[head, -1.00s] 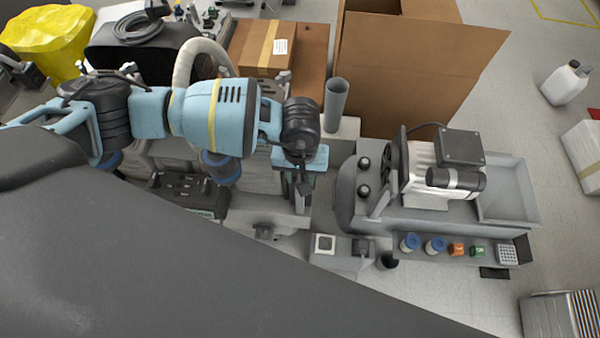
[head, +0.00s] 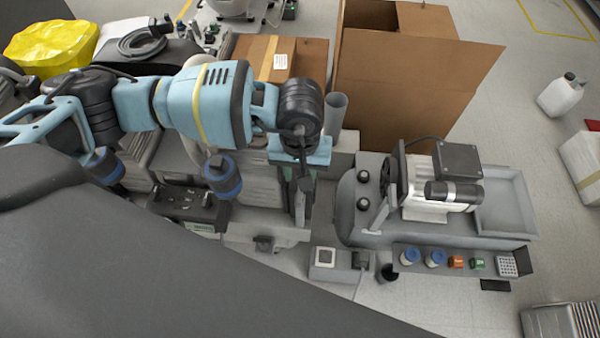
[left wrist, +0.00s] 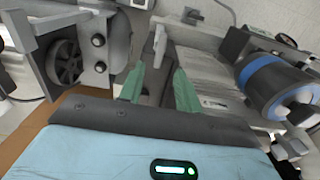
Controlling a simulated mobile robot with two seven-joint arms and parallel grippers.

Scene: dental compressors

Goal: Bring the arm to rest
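My left arm comes in from the left in the head view, with its gripper (head: 303,190) pointing down just left of the grey compressor bench (head: 352,215). In the left wrist view the two green fingers of this gripper (left wrist: 160,87) stand apart with nothing held between them. The compressor (head: 432,185) with its dark flywheel and motor sits on the bench, to the right of the gripper. My right gripper is in neither view.
An open cardboard box (head: 410,75) and a taped carton (head: 262,58) stand behind. A blue-banded cylinder (head: 222,175) is left of the gripper. A grey tube (head: 335,115) stands close to my wrist. Coloured parts line the bench's front ledge.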

